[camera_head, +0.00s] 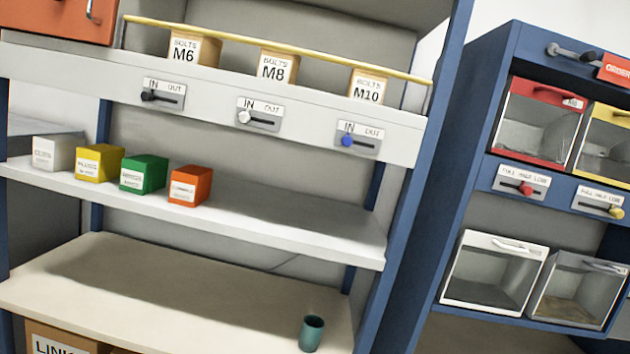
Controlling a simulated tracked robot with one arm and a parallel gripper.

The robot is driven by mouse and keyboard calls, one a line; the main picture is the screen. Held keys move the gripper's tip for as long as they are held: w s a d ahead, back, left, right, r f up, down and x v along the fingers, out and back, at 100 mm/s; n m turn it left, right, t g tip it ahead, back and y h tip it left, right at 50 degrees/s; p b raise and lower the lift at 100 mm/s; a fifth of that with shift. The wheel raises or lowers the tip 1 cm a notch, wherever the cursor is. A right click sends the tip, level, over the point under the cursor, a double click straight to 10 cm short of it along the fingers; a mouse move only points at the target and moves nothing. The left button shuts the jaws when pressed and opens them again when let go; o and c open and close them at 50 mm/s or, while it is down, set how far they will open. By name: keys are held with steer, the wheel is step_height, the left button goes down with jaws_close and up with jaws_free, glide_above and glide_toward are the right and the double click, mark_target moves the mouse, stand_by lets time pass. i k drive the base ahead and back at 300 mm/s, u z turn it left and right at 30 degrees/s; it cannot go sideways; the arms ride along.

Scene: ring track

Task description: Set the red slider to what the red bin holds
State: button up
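The red bin (537,124) is a clear-fronted bin with a red top edge, in the upper row of the blue rack at the right. Its inside looks mostly grey; I cannot make out how much it holds. The red slider (526,190) is a red knob on a white plate just below that bin. The plate reads FULL, HALF, LOW from left to right. The knob sits right of the plate's middle, with dark slot showing to its left; I cannot tell its exact mark. My gripper is not in view.
A yellow-edged bin (607,147) and yellow slider (616,212) are beside the red ones. White (492,271) and grey (577,291) bins sit below. The left shelf has three IN/OUT sliders, several coloured boxes and a teal cup (311,333). A blue post (420,170) stands between.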

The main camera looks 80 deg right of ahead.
mark_target(526, 190)
steer(key=z, duration=2.95)
steer(key=k, duration=0.9)
steer(key=i, duration=0.9)
steer(key=u, duration=0.05)
